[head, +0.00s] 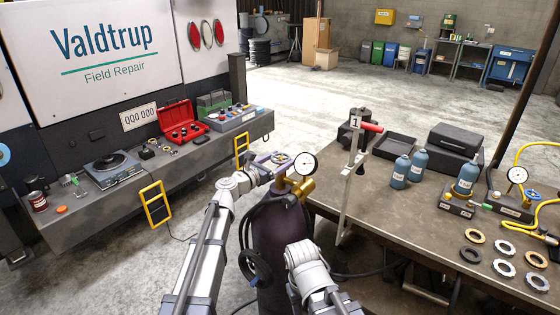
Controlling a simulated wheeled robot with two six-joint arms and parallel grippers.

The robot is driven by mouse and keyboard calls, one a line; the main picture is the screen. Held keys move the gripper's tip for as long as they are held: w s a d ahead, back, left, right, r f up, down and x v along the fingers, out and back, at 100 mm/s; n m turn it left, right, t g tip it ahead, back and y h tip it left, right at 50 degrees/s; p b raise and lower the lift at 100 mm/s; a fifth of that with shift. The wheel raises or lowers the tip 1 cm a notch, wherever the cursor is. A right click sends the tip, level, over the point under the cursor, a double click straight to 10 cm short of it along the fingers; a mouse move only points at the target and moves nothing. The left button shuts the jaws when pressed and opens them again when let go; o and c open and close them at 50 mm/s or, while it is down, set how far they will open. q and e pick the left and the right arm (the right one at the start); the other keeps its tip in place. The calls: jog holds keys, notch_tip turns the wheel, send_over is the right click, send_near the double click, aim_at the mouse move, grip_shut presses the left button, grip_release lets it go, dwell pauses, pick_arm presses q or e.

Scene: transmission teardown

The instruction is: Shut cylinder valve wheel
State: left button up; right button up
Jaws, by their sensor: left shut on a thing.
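The gas cylinder (279,235) is dark purple and stands upright on the floor in front of me, left of the workbench. On its top are a brass valve and regulator (300,187) and a round white gauge (303,164). The small valve wheel (279,159) sits at the top, partly covered by my left gripper. My left gripper (274,163) reaches in from the left and is shut on the wheel. My right arm comes up from the bottom centre, in front of the cylinder; its gripper does not show.
The workbench (400,222) at right holds blue bottles (400,172), several rings, a black case (450,152) and a red-handled stand (352,175) at its near-left edge. A grey shelf (100,211) with a red toolbox (181,122) is at left. A black hose hangs by the cylinder.

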pick_arm(q)
jog(key=m+g+h, duration=0.3)
jog(key=shift+w+a+g, duration=0.15)
jog(key=shift+w+g, duration=0.15)
jog(key=shift+w, duration=0.05)
jog(key=m+g+h, duration=0.1)
jog(key=g, duration=0.1)
jog(key=m+g+h, duration=0.1)
jog(key=m+g, duration=0.1)
jog(key=g, duration=0.1)
jog(key=shift+w+m+h, duration=0.1)
jog(key=shift+m+h, duration=0.2)
jog(key=m+g, duration=0.1)
jog(key=g, duration=0.1)
jog(key=m+g, duration=0.2)
jog(key=g, duration=0.1)
jog(key=shift+m+g+h, duration=0.3)
jog(key=shift+m+g, duration=1.4)
jog(key=shift+g, duration=0.8)
jog(key=shift+s+y, duration=0.25)
jog(key=shift+y, duration=0.15)
jog(key=o, duration=1.1)
jog(key=shift+w, duration=0.1)
